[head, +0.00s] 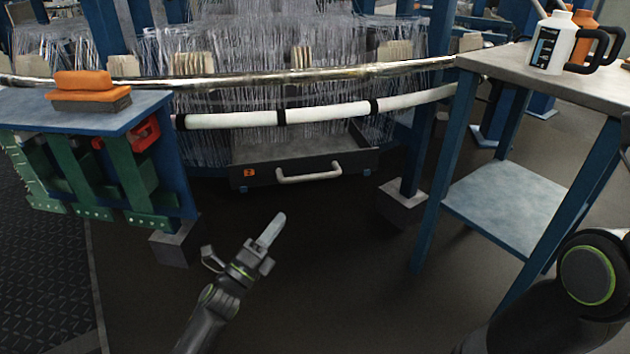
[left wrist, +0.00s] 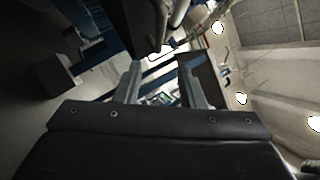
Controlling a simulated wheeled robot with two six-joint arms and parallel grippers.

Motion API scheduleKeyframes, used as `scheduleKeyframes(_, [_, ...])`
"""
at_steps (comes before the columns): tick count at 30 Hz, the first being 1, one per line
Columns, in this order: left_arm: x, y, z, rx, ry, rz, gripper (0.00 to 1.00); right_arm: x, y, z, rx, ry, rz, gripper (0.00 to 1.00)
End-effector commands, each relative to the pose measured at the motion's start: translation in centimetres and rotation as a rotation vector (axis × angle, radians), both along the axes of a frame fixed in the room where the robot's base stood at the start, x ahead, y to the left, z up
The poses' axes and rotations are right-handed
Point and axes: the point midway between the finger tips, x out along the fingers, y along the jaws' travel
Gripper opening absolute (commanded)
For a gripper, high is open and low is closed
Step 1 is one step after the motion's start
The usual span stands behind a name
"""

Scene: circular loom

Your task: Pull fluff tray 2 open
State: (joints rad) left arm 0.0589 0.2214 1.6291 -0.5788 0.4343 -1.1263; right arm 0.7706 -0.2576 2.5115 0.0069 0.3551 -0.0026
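The fluff tray (head: 262,179) is a dark grey, shallow open-topped drawer low under the loom in the head view. Its front has a pale bar handle (head: 309,174) and a small orange tag (head: 249,173); I cannot read a number on it. My left gripper (head: 246,245) is in front of the tray, apart from the handle, below and left of it in the picture. It is open and empty; its two fingers (left wrist: 160,82) stand apart in the left wrist view. My right gripper is outside the frames; only part of my right arm shows at the lower right.
A blue-legged table (head: 562,90) with a white jug (head: 551,45) stands at the right. A blue bench (head: 60,112) with an orange brush (head: 84,90) stands at the left. A grey foot block (head: 402,203) sits right of the tray. The dark floor (head: 335,260) before the tray is clear.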

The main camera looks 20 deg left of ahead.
Motion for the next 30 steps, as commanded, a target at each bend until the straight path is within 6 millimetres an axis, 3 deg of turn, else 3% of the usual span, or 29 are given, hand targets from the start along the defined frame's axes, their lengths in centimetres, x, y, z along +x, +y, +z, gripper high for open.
scheduleKeyframes(18, [10.5,-4.0,4.7,-0.004,0.000,0.000,0.36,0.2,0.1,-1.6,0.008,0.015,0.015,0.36])
scheduleKeyframes(24, [12.2,-4.6,5.4,-0.003,0.001,0.000,0.36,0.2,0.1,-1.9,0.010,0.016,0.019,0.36])
scheduleKeyframes(30, [12.7,-4.8,5.7,-0.003,0.002,0.000,0.36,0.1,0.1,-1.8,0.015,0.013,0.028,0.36])
